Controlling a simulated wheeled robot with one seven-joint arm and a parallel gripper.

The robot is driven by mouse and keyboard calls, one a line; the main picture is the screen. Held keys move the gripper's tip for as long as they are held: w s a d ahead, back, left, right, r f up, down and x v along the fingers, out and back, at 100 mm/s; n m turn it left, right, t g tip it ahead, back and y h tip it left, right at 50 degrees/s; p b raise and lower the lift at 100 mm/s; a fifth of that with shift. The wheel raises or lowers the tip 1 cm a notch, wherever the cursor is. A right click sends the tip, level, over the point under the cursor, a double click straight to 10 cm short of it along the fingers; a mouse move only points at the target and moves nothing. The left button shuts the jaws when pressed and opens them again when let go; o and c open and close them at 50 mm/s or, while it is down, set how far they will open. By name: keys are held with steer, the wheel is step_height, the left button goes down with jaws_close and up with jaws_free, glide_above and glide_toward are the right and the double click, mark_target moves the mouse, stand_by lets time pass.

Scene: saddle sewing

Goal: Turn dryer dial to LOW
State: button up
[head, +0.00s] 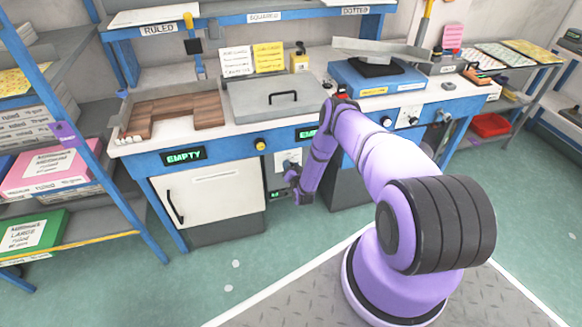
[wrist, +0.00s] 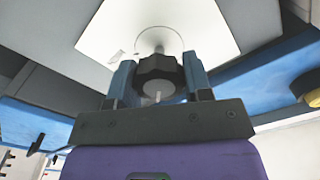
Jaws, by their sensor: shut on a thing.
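The dryer dial is a dark faceted knob (wrist: 157,72) with a pale pointer mark, set on a white plate (wrist: 205,22) in the wrist view. The blue-grey fingers of my gripper (wrist: 158,82) stand on either side of the knob and are shut on it. In the head view the white dial plate (head: 291,157) is on the blue bench front, and my gripper (head: 287,176) is in front of it. The knob is hidden there by my gripper and arm. I cannot read any setting labels on the plate.
A yellow knob (head: 260,144) sits left of the plate on the blue rail; it shows in the wrist view (wrist: 307,89). A white door (head: 211,200) with an EMPTY display (head: 184,156) above is further left. A small green display (head: 276,195) is below. The floor in front is clear.

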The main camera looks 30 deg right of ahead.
steer(key=shift+m, duration=1.1)
steer(key=shift+f, duration=0.1)
steer(key=o, duration=0.9)
steer(key=shift+s, duration=0.1)
steer(key=v, duration=1)
steer(key=shift+s, duration=0.35)
